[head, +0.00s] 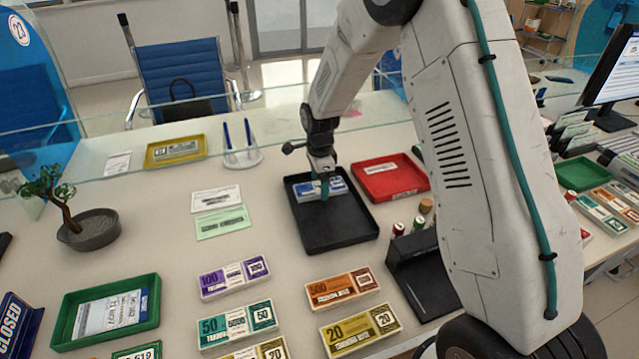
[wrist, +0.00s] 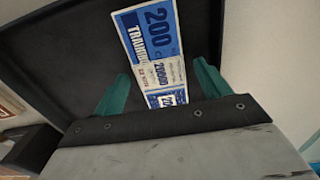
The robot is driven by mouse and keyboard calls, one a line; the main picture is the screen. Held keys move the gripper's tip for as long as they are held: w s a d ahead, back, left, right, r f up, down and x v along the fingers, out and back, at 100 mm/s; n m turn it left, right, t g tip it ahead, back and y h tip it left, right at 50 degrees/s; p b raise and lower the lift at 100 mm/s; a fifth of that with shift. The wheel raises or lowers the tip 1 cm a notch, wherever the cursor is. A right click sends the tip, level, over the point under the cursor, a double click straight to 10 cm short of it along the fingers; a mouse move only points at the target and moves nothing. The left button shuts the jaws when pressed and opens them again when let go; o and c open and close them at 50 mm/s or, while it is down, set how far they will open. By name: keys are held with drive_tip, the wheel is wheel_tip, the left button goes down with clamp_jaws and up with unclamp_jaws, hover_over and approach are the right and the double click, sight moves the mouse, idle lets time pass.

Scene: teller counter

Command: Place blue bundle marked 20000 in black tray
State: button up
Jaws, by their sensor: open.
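The blue bundle (head: 312,190) lies in the black tray (head: 338,233), near its back edge. In the wrist view the bundle (wrist: 158,40) shows 200 and 20000 on its face, and the black tray (wrist: 85,50) lies around it. My gripper (head: 325,185) is over the back part of the tray at the bundle. In the wrist view its two green fingers (wrist: 160,88) stand apart, one on each side of the bundle's near end. They hide part of the bundle in the head view. I cannot tell whether the fingers touch it.
A red tray (head: 390,178) stands close to the right of the black tray. Purple (head: 235,278), orange (head: 342,288), green and yellow bundles lie in front. A black holder (head: 425,272) with stamps is at the right. A glass screen runs along the back.

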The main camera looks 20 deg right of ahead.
wheel_tip(320, 180, up, 12)
drive_tip(key=shift+f, duration=0.15)
drive_tip(key=s+d+r+n, duration=0.2)
drive_tip(key=s+r+n, duration=0.6)
drive_tip(key=s+r, duration=0.75)
drive_tip(key=s+d+n+t, duration=0.1)
drive_tip(key=s+n, duration=0.9)
drive_tip(key=s, duration=1.3)
drive_tip(key=shift+s+r, duration=0.15)
drive_tip(key=shift+s, duration=0.15)
